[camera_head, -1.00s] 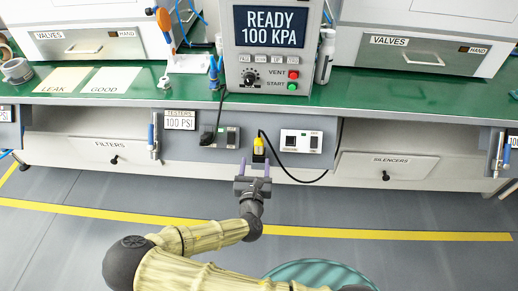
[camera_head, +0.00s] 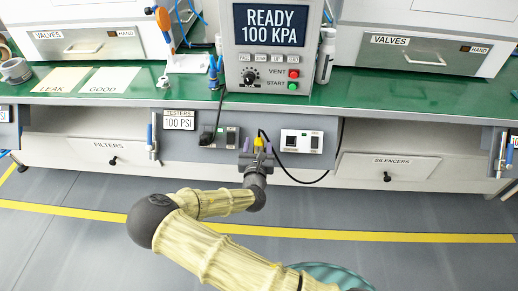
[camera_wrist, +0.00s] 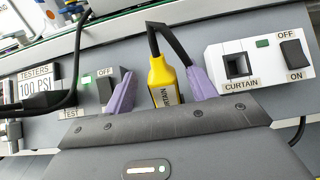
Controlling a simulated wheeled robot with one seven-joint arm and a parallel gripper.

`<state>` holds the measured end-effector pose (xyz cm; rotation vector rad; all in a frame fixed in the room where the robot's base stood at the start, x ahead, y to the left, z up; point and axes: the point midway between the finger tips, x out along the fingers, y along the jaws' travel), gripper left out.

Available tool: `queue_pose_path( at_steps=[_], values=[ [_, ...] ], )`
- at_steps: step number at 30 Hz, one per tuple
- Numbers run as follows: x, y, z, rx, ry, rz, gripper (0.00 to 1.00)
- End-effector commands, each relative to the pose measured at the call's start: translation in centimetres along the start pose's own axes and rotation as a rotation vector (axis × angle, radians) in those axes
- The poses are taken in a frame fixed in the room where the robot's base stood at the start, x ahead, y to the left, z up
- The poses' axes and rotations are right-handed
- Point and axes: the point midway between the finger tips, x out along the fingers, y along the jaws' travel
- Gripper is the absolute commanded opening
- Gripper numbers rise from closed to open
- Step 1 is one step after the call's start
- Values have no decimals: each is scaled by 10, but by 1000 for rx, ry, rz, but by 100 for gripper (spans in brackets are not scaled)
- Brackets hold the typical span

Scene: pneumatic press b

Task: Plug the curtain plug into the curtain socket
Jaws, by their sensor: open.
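The curtain plug (camera_wrist: 163,82) is yellow with a black cable and a partly hidden label. In the wrist view it stands upright between the two purple fingers of my gripper (camera_wrist: 157,92). The fingers are open, with a gap on each side of the plug. In the head view the plug (camera_head: 258,145) shows just beyond my gripper (camera_head: 257,147), its lower part hidden. The curtain socket (camera_wrist: 238,65) is a dark square hole in a white box marked CURTAIN, right of my gripper. The box also shows in the head view (camera_head: 302,141).
An OFF/ON rocker switch (camera_wrist: 292,54) sits beside the socket. A grey TEST box (camera_head: 226,137) with a black plug and cable is at the left. The black curtain cable (camera_head: 300,181) loops below the white box. The bench front (camera_head: 380,132) lies close behind.

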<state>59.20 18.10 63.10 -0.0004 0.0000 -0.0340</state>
Motion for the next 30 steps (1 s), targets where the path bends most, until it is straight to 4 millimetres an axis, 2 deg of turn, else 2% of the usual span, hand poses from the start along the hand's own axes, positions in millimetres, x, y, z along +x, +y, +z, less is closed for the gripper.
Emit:
queue_pose_path(
  at_steps=[3, 7, 23, 24, 30],
  values=[
    [20, -3, -4, 4, -2, -2, 56],
    [33, -2, -3, 3, -2, 0, 56],
    [35, -2, -2, 0, 0, 0, 56],
    [35, -2, -2, 0, 0, 0, 54],
    [35, -2, -2, 0, 0, 0, 15]
  ],
)
